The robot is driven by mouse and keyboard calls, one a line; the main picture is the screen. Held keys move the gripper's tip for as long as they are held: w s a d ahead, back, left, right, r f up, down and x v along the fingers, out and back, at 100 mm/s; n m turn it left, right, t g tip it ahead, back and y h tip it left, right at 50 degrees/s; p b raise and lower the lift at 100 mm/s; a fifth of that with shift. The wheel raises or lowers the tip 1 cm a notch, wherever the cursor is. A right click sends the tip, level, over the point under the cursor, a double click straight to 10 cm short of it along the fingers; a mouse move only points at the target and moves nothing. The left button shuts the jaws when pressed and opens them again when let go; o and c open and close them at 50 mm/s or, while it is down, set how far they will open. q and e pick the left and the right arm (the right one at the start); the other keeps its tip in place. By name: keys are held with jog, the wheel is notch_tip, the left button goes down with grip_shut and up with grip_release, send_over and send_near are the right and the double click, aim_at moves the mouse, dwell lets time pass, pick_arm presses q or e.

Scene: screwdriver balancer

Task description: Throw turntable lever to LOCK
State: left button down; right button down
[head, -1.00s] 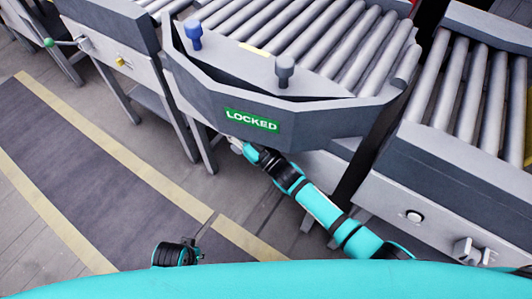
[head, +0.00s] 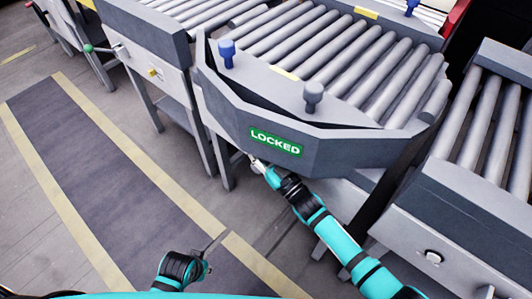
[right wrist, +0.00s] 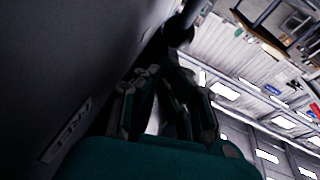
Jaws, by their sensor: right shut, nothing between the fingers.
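The roller turntable (head: 330,150) is at the centre of the head view. A green sign (head: 276,143) on its front reads LOCKED. My right gripper (head: 256,163) is below the sign at the turntable's lower front edge, partly hidden. In the right wrist view my right gripper's fingers (right wrist: 158,105) are shut and empty, beside a dark grey panel (right wrist: 90,60). A dark rounded part (right wrist: 178,32) is beyond the fingertips; I cannot tell whether it is the turntable lever. No turntable lever shows clearly in the head view. My left gripper (head: 208,255) is low in the head view, away from the turntable.
A left conveyor (head: 155,75) has a green-knobbed handle (head: 89,48). A blue peg (head: 227,52) and a grey peg (head: 313,95) stand on the turntable's near edge. Another roller conveyor (head: 470,195) is at the right. A dark floor mat with yellow edges (head: 110,175) is clear.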

jog(key=v, duration=1)
